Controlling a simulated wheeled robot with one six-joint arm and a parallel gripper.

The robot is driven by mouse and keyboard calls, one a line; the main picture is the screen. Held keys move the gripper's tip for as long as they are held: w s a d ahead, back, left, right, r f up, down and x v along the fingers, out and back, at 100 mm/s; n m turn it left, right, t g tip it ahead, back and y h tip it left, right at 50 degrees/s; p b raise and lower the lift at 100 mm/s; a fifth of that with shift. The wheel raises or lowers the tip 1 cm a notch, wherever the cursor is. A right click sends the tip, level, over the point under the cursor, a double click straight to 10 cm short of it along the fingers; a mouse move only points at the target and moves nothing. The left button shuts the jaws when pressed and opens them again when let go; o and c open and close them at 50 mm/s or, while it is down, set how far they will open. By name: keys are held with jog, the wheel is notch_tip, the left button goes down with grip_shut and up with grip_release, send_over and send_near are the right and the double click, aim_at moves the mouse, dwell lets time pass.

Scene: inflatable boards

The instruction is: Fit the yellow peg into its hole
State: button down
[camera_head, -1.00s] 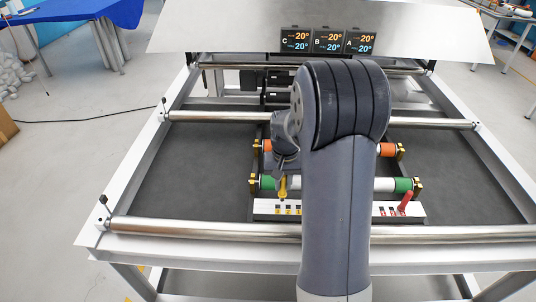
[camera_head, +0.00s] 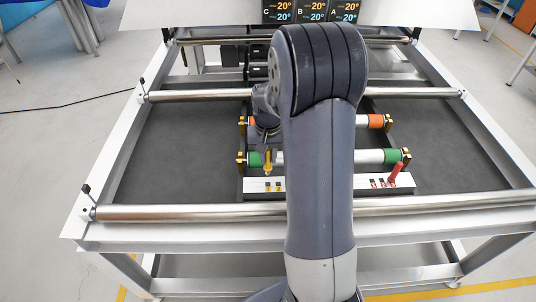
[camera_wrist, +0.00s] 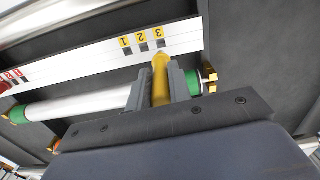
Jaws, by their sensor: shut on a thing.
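The yellow peg (camera_wrist: 160,76) is held upright or nearly so between the two fingers of my gripper (camera_wrist: 158,82). It also shows in the head view (camera_head: 268,162), just above the left part of the white board (camera_head: 330,185). In the wrist view the peg's tip is close to the square hole marked 3 (camera_wrist: 160,43), beside holes 2 (camera_wrist: 144,48) and 1 (camera_wrist: 127,51), all with yellow labels. I cannot tell whether the tip touches the board. My arm hides the board's middle in the head view.
A red peg (camera_head: 396,173) stands tilted at the board's right end, near red-labelled holes. A roller with green ends (camera_head: 391,156) lies just behind the board, with an orange-ended one (camera_head: 376,121) beyond. A long metal roller (camera_head: 430,205) runs in front.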

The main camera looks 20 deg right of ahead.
aim_at(268, 168)
jog(key=shift+f+b, duration=1.35)
jog(key=shift+f, duration=0.8)
jog(key=shift+f+b, duration=1.4)
jog(key=shift+f, duration=0.55)
jog(key=c, duration=1.2)
grip_release()
notch_tip(268, 168, up, 11)
jog(key=shift+f, duration=0.1)
